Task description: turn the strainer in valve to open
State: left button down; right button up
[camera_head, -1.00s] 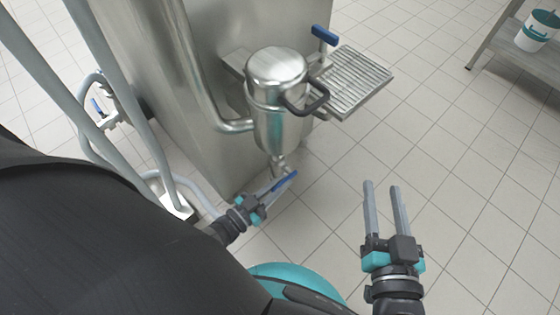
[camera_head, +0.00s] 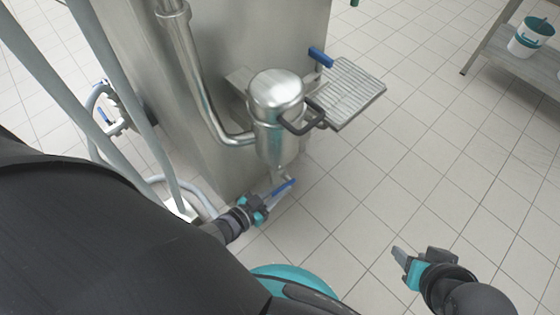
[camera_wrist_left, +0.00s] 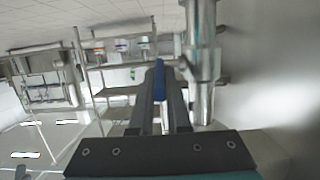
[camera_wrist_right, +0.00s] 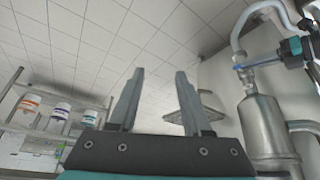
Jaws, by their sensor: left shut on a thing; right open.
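The steel strainer (camera_head: 277,125) is a lidded pot with a black handle (camera_head: 302,120), beside the large steel cabinet. Below it, on its bottom outlet pipe, is a valve with a blue lever (camera_head: 284,187). My left gripper (camera_head: 276,194) is shut on this lever; the left wrist view shows the blue lever (camera_wrist_left: 158,80) between the fingers, beside the steel pipe (camera_wrist_left: 203,60). My right gripper (camera_head: 416,254) is open and empty, well to the lower right; its parted fingers (camera_wrist_right: 160,75) show in the right wrist view, with the strainer (camera_wrist_right: 265,130) at the right.
Another blue handle (camera_head: 320,57) stands by the slatted steel tray (camera_head: 347,92). A third blue-handled valve (camera_head: 104,115) sits on the hose at left. A steel pipe (camera_head: 198,80) runs to the strainer. A bench with a bucket (camera_head: 530,38) is far right.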

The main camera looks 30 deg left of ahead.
pick_arm(q)
jog(key=g+p, duration=0.1)
jog(key=p, duration=0.1)
jog(key=r+g+p, duration=0.1)
jog(key=p, duration=0.1)
jog(key=g+y+p, duration=0.1)
jog(key=p, duration=0.1)
jog(key=shift+w+d+r, duration=0.1)
jog(key=shift+w+r, duration=0.15)
jog(key=shift+g+p, duration=0.3)
jog(key=shift+p, duration=0.2)
jog(key=shift+y, duration=0.3)
pick_arm(e)
jog(key=s+d+f+g, duration=0.1)
jog(key=s+f+g, duration=0.2)
jog(key=f, duration=1.1)
jog(key=shift+s+d+f+h, duration=0.2)
jog(key=shift+s+f+h, duration=0.1)
jog(key=shift+s, duration=0.5)
pick_arm(q)
jog(key=c, duration=0.9)
grip_release()
jog(key=shift+w, duration=0.1)
